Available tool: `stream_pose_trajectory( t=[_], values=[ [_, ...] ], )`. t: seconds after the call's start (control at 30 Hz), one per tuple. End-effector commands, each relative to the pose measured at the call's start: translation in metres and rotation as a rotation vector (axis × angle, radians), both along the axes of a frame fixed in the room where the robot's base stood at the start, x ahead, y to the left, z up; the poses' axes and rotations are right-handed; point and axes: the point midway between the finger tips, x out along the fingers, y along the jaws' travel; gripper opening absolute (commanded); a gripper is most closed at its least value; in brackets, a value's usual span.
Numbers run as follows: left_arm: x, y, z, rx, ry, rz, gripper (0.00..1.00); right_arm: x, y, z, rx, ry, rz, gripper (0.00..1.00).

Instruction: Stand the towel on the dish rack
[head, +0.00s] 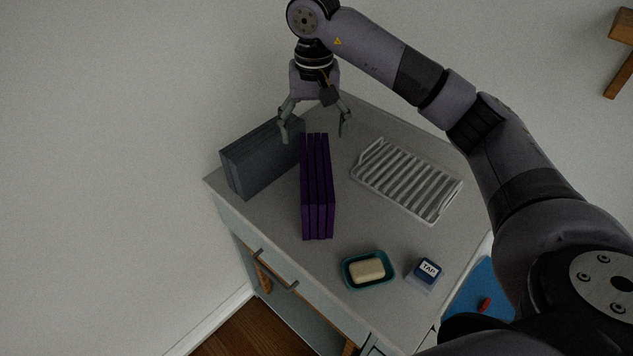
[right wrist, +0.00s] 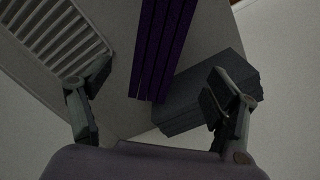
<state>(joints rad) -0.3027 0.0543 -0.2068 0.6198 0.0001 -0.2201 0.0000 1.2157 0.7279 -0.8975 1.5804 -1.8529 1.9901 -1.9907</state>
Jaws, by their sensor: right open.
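A folded purple towel (head: 317,188) stands on the desk top in the middle, a long block with several layers. It also shows in the right wrist view (right wrist: 162,45). The white dish rack (head: 405,180) with several slats lies to its right and appears at the upper left of the right wrist view (right wrist: 62,35). My right gripper (head: 315,133) is open and empty, above the far end of the towel. In the right wrist view its fingers are spread wide, with the towel's end showing between and beyond them. My left gripper is not in view.
A dark grey folded block (head: 262,158) stands left of the purple towel, close to its far end. A teal dish with a soap bar (head: 367,270) and a small blue box labelled TAP (head: 428,270) sit near the front edge. Desk surface (head: 350,225) between towel and rack is clear.

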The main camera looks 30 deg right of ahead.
Motion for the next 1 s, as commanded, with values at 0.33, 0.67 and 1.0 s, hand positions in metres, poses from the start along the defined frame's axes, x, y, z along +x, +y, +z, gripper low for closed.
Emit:
stream_pose_trajectory(
  t=[0.33, 0.67, 1.0],
  values=[
    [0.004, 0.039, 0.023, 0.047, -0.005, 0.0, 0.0, -0.001, -0.001, -0.067, -0.001, 0.004, -0.003, 0.82],
    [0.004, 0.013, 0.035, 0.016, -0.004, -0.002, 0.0, -0.004, 0.001, -0.093, -0.001, 0.004, 0.0, 0.82],
    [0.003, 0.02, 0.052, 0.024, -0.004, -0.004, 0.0, -0.007, 0.003, -0.133, 0.0, -0.001, -0.001, 0.82]
  ],
)
